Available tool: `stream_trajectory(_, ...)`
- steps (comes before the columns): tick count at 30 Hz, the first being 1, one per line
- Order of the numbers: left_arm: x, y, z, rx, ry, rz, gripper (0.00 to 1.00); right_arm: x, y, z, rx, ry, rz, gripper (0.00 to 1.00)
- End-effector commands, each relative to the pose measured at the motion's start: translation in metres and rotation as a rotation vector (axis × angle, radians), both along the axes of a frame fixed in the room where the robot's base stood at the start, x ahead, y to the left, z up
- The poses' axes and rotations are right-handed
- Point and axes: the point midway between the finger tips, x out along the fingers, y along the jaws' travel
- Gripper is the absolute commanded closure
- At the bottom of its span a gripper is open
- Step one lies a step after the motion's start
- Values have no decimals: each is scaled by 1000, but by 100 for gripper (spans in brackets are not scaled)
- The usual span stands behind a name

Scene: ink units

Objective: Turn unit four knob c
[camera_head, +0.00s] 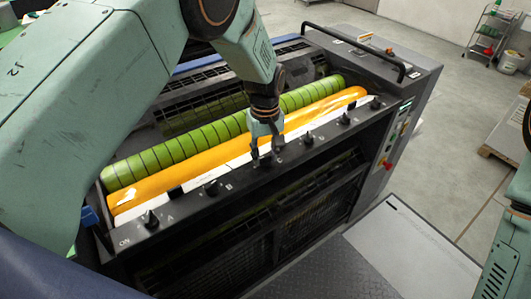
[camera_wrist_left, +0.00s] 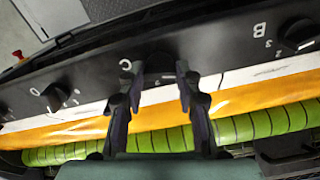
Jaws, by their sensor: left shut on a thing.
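My left gripper (camera_head: 266,158) reaches down to the black control strip of the ink unit. It is shut on knob C, beside the white letter C (camera_head: 279,161). In the left wrist view, the two fingers (camera_wrist_left: 157,76) close around the dark knob C (camera_wrist_left: 159,64), with the letter C just left of it. The fingers hide much of the knob, and its pointer cannot be read. No unit number is legible. My right arm shows at the right edge, but its gripper is out of view.
Knob B (camera_head: 212,187) and knob D (camera_head: 308,137) flank the gripper. They also show in the wrist view as knob B (camera_wrist_left: 298,34) and knob D (camera_wrist_left: 55,95). An orange ink roller (camera_head: 190,170) and a green ribbed roller (camera_head: 170,152) lie behind the strip.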

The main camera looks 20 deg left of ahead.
Motion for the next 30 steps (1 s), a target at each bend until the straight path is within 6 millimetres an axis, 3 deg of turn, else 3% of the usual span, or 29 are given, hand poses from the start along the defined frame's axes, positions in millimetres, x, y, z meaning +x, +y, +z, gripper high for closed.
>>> stream_trajectory(1, 7, 1, 6, 0, -21, 5, 98, 0, 0, 0, 0, 0, 0, 60)
stream_trajectory(14, 7, 1, 6, -1, -21, 12, 98, 0, 0, 0, 0, 0, 0, 60)
stream_trajectory(15, 7, 1, 6, -1, -21, 13, 64, 0, 0, 0, 0, 0, 0, 60)
stream_trajectory(22, 4, 1, 4, 0, -13, 12, 44, 0, 0, 0, 0, 0, 0, 60)
stream_trajectory(30, 2, 0, 2, 0, -6, 11, 43, 0, 0, 0, 0, 0, 0, 60)
